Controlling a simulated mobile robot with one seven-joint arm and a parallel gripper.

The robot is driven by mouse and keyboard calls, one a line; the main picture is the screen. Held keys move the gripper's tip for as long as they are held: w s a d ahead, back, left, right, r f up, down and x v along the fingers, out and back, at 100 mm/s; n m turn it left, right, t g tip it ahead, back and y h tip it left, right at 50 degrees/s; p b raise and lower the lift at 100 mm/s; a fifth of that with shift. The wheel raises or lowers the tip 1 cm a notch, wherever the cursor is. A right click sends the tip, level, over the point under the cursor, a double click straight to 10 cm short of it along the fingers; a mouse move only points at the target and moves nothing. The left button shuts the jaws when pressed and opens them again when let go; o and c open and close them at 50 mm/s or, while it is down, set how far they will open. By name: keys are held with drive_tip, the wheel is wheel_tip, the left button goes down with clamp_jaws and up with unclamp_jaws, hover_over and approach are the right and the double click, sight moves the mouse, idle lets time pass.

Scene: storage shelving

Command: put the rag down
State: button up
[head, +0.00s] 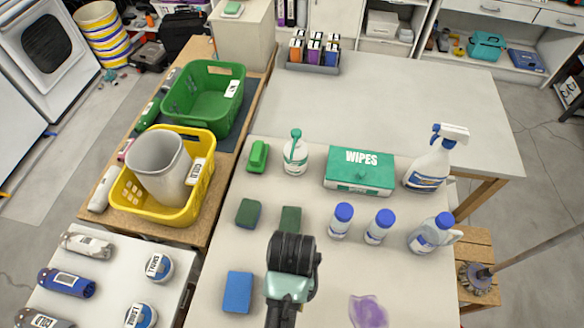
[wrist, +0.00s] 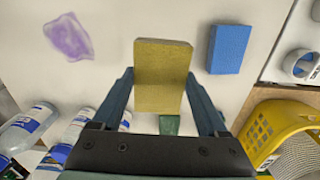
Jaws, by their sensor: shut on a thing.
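My gripper (wrist: 170,107) is shut on a flat, stiff-looking yellow block (wrist: 163,75), which sits between its two fingers. It looks more like a sponge than a loose rag. In the head view my gripper (head: 290,283) is over the front of the white table (head: 330,290), and the block is hidden behind it. I cannot tell whether the block touches the table. A blue block (head: 238,292) lies to the left, and a flat purple patch (head: 368,310) to the right. The blue block (wrist: 230,49) and purple patch (wrist: 69,38) also show in the wrist view.
Dark green blocks (head: 248,212) (head: 291,220) lie just beyond my gripper. Blue-capped bottles (head: 341,222), a wipes box (head: 359,172) and spray bottles (head: 430,165) stand farther right and back. A yellow basket (head: 202,195) is at left. Bare table surrounds the purple patch.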

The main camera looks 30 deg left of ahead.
drive_tip(key=f, duration=0.3)
drive_tip(key=s+f, duration=0.1)
drive_tip(key=f, duration=0.1)
drive_tip(key=shift+a+f, duration=0.3)
drive_tip(key=shift+f, duration=2.25)
drive_tip(key=o, duration=1.4)
drive_tip(key=shift+f, duration=0.1)
wheel_tip(320, 180, up, 12)
drive_tip(key=shift+r, duration=0.15)
